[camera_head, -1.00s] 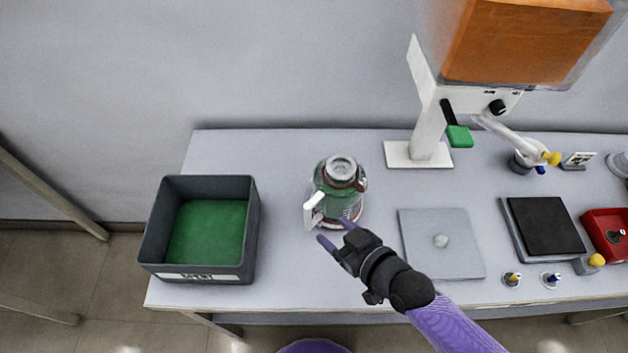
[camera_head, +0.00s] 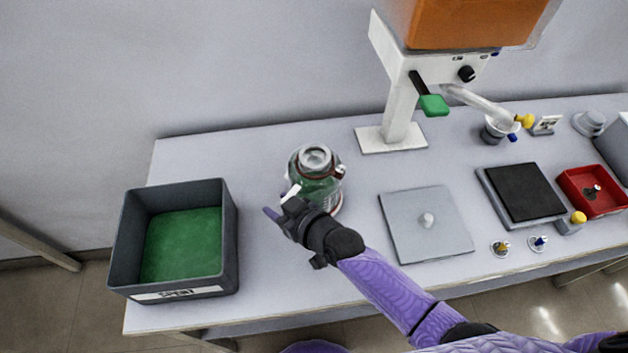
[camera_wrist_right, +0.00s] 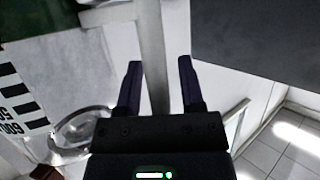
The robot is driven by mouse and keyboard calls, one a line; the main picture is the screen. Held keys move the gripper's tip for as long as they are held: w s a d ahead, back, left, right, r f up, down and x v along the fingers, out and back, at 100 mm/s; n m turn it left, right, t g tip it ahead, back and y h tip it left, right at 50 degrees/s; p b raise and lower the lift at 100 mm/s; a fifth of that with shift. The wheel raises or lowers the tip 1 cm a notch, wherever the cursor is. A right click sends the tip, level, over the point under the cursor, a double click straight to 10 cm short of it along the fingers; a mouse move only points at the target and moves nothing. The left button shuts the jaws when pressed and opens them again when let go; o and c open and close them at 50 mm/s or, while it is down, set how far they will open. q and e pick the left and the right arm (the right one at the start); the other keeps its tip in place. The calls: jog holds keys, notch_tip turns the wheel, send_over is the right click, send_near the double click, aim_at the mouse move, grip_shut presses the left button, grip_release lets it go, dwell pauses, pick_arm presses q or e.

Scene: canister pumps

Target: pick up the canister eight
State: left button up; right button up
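The canister (camera_head: 318,163), a clear jar with green contents and a grey lid, stands upright on the table left of centre in the head view. No number eight is readable. My right gripper (camera_head: 279,203) is at its front left side, by its white handle (camera_head: 292,192), and hides part of it. In the right wrist view my gripper's fingers (camera_wrist_right: 160,70) are apart, with a pale bar that looks like the handle (camera_wrist_right: 150,40) between them and gaps on both sides. The canister's printed scale (camera_wrist_right: 14,100) shows at the left there. My left gripper is not in view.
A dark bin with a green floor (camera_head: 230,225) stands left of the canister. A white dispenser stand (camera_head: 398,110) with an orange tank (camera_head: 470,20) is behind right. A grey plate (camera_head: 405,225), a black-topped pad (camera_head: 523,190) and a red tray (camera_head: 568,190) lie further right.

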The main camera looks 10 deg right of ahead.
grip_shut()
